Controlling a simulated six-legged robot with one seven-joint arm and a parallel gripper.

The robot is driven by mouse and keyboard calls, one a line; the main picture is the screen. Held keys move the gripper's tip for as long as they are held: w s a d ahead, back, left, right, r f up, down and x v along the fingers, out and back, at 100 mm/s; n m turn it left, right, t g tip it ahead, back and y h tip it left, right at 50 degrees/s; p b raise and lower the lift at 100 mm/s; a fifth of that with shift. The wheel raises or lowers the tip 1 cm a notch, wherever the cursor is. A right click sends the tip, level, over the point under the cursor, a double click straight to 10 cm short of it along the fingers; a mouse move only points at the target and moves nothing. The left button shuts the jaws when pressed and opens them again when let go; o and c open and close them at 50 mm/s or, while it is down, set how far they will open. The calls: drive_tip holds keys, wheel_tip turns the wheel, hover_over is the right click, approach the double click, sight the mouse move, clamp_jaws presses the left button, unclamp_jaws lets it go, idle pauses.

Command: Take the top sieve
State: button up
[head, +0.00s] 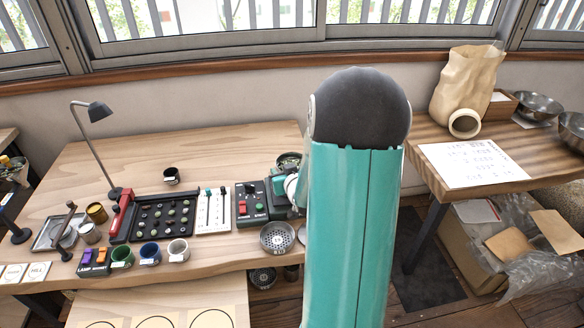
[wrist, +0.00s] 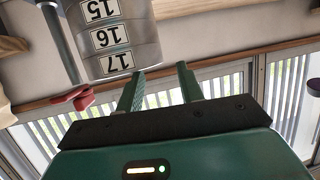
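In the wrist view, which is upside down, a stack of metal sieves shows with number labels 15, 16 and 17. The sieve marked 17 (wrist: 110,64) is lowest in the picture, so it is the top one; the sieves marked 16 (wrist: 108,38) and 15 (wrist: 100,10) are beneath it. My gripper (wrist: 160,72) is open, with its two fingers apart and nothing between them. The stack shows beyond the left finger; I cannot tell whether they touch.
In the wrist view a grey post with a red part (wrist: 72,98) stands beside the stack. In the head view, a perforated metal dish (head: 277,237), control box (head: 252,203), several cups and a lamp (head: 98,112) crowd the left table. A paper bag (head: 466,85) stands right.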

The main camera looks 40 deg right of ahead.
sight(277, 165)
drive_tip(key=x, duration=0.5)
drive_tip(key=shift+w+d+f, duration=0.2)
drive_tip(key=shift+f, duration=0.05)
drive_tip(key=shift+c, duration=0.5)
